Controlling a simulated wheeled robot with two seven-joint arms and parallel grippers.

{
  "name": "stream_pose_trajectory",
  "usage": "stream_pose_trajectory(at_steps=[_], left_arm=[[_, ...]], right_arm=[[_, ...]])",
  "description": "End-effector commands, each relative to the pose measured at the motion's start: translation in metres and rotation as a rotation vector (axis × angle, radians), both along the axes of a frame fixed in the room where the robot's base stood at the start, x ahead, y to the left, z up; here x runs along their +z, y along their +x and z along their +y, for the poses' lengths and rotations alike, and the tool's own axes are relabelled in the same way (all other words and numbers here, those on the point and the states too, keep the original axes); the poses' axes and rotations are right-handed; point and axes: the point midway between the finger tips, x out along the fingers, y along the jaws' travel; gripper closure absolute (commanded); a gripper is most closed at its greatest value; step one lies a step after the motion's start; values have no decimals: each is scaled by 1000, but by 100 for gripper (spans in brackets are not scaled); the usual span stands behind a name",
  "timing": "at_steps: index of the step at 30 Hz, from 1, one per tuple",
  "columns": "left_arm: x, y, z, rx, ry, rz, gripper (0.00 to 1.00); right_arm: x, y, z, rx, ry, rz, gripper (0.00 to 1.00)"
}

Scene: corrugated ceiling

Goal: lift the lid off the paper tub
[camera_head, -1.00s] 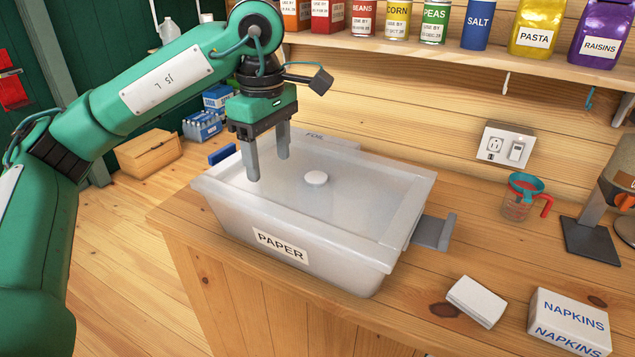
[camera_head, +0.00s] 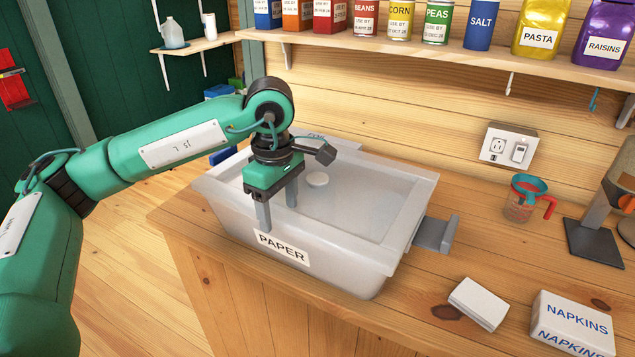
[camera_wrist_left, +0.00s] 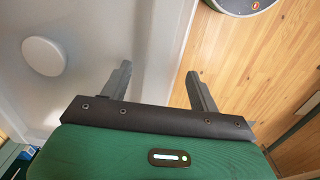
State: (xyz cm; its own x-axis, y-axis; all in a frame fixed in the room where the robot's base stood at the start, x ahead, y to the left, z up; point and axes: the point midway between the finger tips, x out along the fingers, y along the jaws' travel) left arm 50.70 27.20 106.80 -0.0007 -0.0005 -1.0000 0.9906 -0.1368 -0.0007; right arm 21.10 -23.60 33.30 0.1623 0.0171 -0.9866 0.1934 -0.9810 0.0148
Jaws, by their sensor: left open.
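The paper tub (camera_head: 330,275) is a pale translucent box with a PAPER label, standing on the wooden counter. Its flat pale lid (camera_head: 365,210) lies on top, with a round white knob (camera_head: 317,179); the knob also shows in the wrist view (camera_wrist_left: 44,56). My left gripper (camera_head: 278,213) points down at the lid's front edge, left of and nearer than the knob. It is open and empty. In the wrist view its fingers (camera_wrist_left: 158,70) are on either side of the tub's edge, one over the lid, one beyond it. Contact cannot be told. My right gripper is not in view.
A grey bracket-like piece (camera_head: 436,234) sticks out at the tub's right. A napkin pack (camera_head: 570,322), a small white stack (camera_head: 479,303) and a measuring cup (camera_head: 524,200) stand to the right. A shelf (camera_head: 450,52) of packages runs above.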

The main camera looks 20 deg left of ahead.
Motion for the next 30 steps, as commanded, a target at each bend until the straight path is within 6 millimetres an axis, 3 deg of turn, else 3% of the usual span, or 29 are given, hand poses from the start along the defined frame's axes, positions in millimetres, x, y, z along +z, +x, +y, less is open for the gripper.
stream_pose_trajectory(at_steps=[6,14,23,30], left_arm=[[-1,0,0,0,0,0,40],[0,0,0,0,0,-1,91],[2,0,0,1,0,-2,92],[24,1,0,1,-2,-5,92]], right_arm=[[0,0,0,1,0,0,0],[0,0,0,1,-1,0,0],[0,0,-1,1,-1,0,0],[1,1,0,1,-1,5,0]])
